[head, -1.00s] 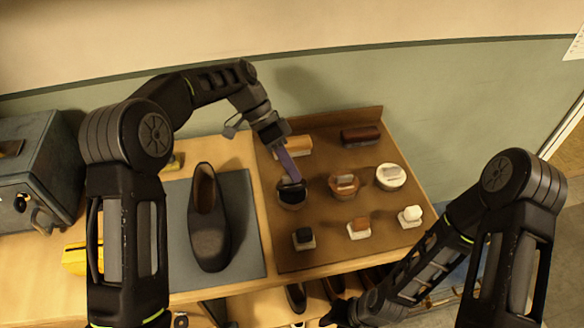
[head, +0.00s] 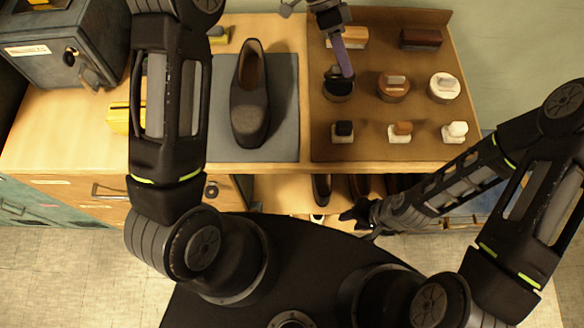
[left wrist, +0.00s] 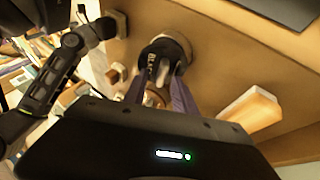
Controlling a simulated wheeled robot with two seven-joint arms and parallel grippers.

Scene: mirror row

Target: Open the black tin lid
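The black tin (head: 338,86) stands on the brown board, at the left of a row of three tins. Its dark lid has a raised grip with pale lettering, seen in the left wrist view (left wrist: 158,62). My left gripper (head: 345,72) reaches down to this lid from behind. In the left wrist view its two purple fingers stand apart, one on each side of the lid's grip; I cannot tell whether they touch it. The tin's body is partly hidden there. My right gripper (head: 357,214) hangs low in front of the shelf, far from the tin; its fingers are unclear.
A brown tin (head: 393,87) and a white tin (head: 444,87) stand to the right. Several small brushes, such as the black one (head: 343,131), are in front. Two larger brushes lie behind. A dark shoe (head: 250,100) rests on a grey mat (head: 285,140) to the left.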

